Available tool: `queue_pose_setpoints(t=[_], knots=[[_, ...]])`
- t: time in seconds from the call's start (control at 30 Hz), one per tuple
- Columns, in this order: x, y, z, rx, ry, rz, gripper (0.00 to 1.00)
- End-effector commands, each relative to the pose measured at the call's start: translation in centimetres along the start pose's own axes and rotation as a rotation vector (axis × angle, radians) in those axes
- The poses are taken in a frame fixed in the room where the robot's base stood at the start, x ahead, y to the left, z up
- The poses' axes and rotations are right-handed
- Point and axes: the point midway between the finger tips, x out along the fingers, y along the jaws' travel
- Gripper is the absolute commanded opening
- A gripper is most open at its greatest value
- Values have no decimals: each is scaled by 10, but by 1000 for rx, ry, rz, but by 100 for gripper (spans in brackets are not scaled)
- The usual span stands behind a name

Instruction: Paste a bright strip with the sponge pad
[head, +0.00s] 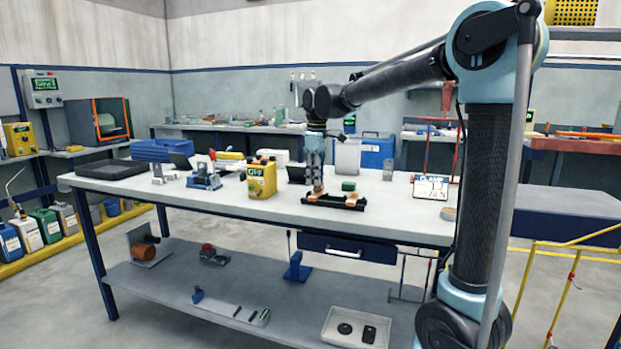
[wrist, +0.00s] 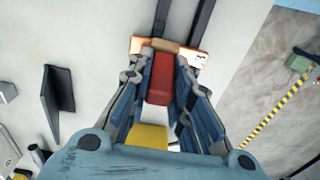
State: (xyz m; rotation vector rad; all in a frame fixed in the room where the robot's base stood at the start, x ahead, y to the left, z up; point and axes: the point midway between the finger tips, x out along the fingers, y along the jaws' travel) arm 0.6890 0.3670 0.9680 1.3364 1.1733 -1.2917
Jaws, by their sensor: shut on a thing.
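My gripper (head: 317,186) points down over the black rack (head: 350,205) on the table. In the wrist view its two fingers (wrist: 162,90) are shut on a red-handled sponge pad (wrist: 159,91). The pad's tan end (wrist: 157,44) lies over an orange, copper-coloured strip (wrist: 136,44). I cannot tell if the pad touches the strip. The strip lies across two black rails and also shows under my gripper in the head view (head: 325,196). White marks show at its right end. The fingers and pad hide its middle.
A yellow jug (head: 262,179) and a blue clamp-like device (head: 204,178) stand left of the rack. A green block (head: 348,185) sits close behind it. A white sign (head: 430,188) stands to the right. The table's (head: 400,225) front edge is near the rack.

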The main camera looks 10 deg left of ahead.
Motion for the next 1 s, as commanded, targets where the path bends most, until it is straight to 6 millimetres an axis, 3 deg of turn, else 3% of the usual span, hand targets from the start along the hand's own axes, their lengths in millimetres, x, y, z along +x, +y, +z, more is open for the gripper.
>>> queue_pose_setpoints(t=[0.13, 0.7, 1.0], knots=[[0, 1, 14, 2, 0, 0, 0], [-57, 2, 12, 2, 0, 0, 0], [-78, 1, 10, 1, 0, 0, 0]])
